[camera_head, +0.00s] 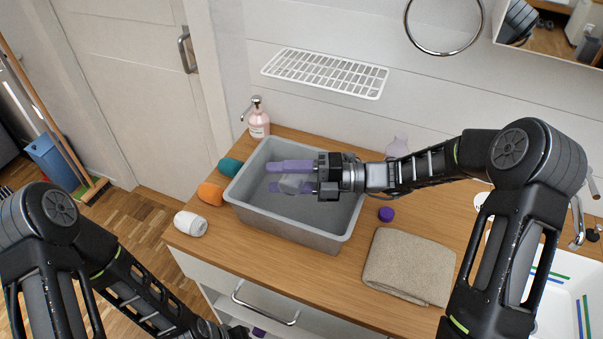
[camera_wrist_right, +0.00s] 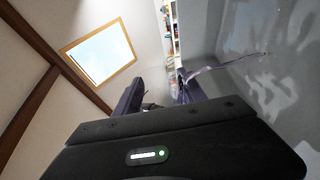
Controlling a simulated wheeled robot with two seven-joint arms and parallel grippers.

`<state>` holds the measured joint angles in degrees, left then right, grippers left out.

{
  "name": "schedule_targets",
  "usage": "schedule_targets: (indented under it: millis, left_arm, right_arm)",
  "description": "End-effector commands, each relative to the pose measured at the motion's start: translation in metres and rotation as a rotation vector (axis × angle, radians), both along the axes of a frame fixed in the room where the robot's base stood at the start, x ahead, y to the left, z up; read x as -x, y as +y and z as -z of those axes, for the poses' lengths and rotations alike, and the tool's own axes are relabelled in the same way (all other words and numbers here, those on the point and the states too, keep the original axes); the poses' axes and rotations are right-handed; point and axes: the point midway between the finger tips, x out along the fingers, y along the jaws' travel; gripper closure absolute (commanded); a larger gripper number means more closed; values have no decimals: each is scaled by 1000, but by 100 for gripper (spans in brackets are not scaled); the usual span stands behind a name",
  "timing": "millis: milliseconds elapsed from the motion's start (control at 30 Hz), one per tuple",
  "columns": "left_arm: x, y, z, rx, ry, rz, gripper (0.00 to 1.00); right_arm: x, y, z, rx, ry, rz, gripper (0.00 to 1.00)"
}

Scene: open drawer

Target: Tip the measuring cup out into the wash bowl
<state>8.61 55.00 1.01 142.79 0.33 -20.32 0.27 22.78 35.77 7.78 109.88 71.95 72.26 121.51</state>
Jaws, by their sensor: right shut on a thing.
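The wash bowl is a grey rectangular tub (camera_head: 290,225) on the wooden counter in the head view. My right gripper (camera_head: 280,177) reaches in from the right, over the bowl, its purple fingers pointing left. It is shut on a small translucent piece, seemingly the measuring cup (camera_head: 293,184), largely hidden by the fingers. I cannot tell its tilt or contents. In the right wrist view the two dark purple fingers (camera_wrist_right: 160,95) show, but the cup is not clear. My left gripper (camera_head: 254,333) is low at the bottom edge, near the drawer front, mostly cut off.
A pink soap bottle (camera_head: 259,122) stands behind the bowl. A green roll (camera_head: 230,166), an orange roll (camera_head: 210,194) and a white item (camera_head: 190,223) lie left. A purple cap (camera_head: 386,214) and folded towel (camera_head: 408,266) lie right. A drawer handle (camera_head: 264,309) is below.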

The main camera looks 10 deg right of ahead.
Motion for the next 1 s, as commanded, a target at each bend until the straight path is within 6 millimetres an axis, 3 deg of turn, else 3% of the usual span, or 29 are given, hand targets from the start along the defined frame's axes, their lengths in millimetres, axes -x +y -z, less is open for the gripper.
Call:
schedule_targets:
  millis: [33,233,367,600,1000]
  left_arm:
    - [1,0,-16,-3,3,-1,59]
    - [5,3,-45,-11,16,-4,59]
    - [5,4,-49,-13,21,-5,59]
    - [6,6,-65,-17,29,-5,59]
    - [5,6,-61,-17,28,-5,59]
  right_arm:
    - [-1,0,-12,-17,25,0,92]
    - [-4,-3,-29,-89,132,1,92]
    - [-6,-4,-25,-127,190,0,92]
    - [-11,-7,-37,-212,312,1,92]
    - [-19,-13,-60,-352,523,2,92]
